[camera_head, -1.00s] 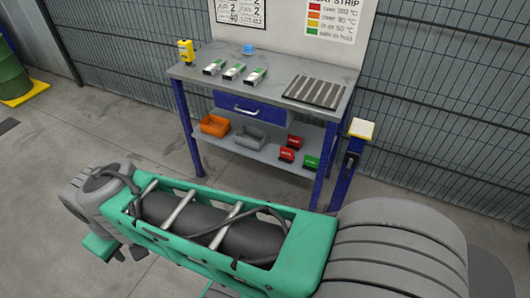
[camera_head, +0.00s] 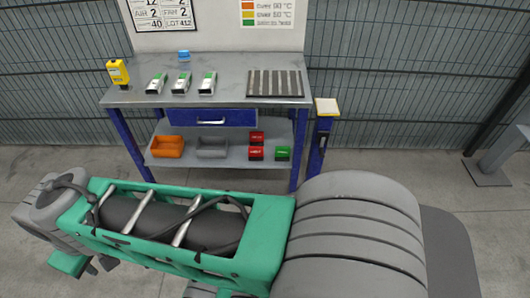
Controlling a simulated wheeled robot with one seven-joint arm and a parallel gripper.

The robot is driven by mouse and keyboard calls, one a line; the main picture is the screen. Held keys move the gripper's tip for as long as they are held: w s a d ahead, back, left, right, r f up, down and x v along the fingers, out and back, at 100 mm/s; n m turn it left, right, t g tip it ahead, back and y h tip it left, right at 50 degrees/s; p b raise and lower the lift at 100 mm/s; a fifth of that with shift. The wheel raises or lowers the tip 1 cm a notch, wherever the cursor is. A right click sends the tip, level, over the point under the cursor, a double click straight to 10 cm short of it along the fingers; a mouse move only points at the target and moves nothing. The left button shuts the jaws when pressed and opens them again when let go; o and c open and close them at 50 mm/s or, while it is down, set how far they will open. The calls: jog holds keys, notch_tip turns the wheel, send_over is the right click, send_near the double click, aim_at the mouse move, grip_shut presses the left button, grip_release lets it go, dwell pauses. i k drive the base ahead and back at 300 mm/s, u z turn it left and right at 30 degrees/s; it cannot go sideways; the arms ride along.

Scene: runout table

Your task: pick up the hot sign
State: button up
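Two small red blocks or signs with pale lettering stand at the right of the table's lower shelf, a rear one (camera_head: 257,137) and a front one (camera_head: 255,154). A similar green sign (camera_head: 282,154) stands just right of the front red one. The lettering is too small to read, so I cannot tell which is the hot sign. My green and grey arm crosses the foreground, well short of the table. My gripper's fingers cannot be made out in this view.
The table (camera_head: 225,66) carries a yellow device (camera_head: 117,72), several white-and-green items, a blue item (camera_head: 183,55) and a slatted rack (camera_head: 275,83). An orange bin (camera_head: 168,146) and grey bin (camera_head: 212,147) share the shelf. A yellow-topped post (camera_head: 326,107) stands close right. Mesh fencing runs behind.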

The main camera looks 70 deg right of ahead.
aim_at(255, 153)
jog(key=z, duration=0.7)
jog(key=i, duration=0.65)
jog(key=z, duration=0.75)
jog(key=i, duration=0.5)
jog(key=z, duration=0.05)
